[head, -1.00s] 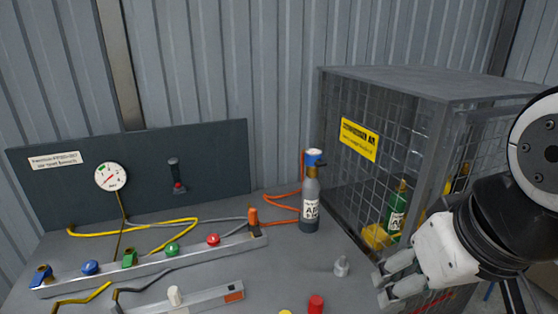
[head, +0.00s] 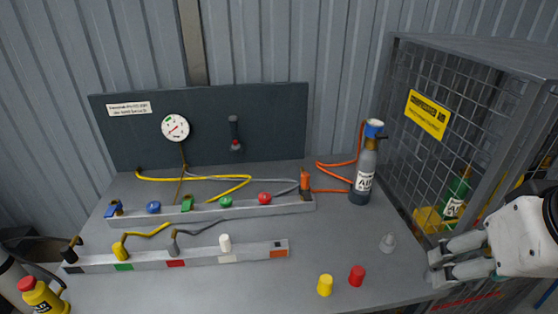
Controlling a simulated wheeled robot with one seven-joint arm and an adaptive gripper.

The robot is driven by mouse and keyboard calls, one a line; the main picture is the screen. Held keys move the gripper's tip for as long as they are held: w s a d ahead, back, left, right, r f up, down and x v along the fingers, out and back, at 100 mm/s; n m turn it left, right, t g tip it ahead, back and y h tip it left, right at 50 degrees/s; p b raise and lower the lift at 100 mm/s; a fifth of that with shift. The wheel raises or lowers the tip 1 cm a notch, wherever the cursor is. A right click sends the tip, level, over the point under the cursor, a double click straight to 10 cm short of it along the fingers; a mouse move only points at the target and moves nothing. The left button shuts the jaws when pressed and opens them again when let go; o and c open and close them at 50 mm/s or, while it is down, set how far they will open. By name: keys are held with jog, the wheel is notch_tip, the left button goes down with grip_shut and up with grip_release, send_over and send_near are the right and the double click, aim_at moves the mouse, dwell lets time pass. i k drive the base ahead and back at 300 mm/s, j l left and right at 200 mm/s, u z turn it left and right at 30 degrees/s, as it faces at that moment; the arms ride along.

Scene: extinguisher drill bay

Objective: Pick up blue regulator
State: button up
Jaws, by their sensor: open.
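Several blue parts show in the head view, and I cannot tell which one is the regulator. A blue fitting (head: 374,128) with a white face sits on top of the upright grey air cylinder (head: 363,176) at the back right of the bench. A blue block-like fitting (head: 114,208) is at the left end of the rear rail, and a round blue knob (head: 153,207) is beside it. My gripper (head: 436,268) is open and empty at the bench's right edge, well apart from all of these.
A mesh cage (head: 455,85) with a yellow sign stands right of the bench. A grey cone-like piece (head: 388,243), a red cap (head: 357,275) and a yellow cap (head: 325,285) stand near my gripper. Orange hose (head: 335,165) lies left of the cylinder. The bench's front middle is clear.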

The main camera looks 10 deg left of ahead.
aim_at(373, 126)
jog(key=i+l+u, duration=0.35)
jog(key=l, duration=0.4)
jog(key=i+l+u, duration=0.15)
jog(key=i+l, duration=0.15)
jog(key=l, duration=0.15)
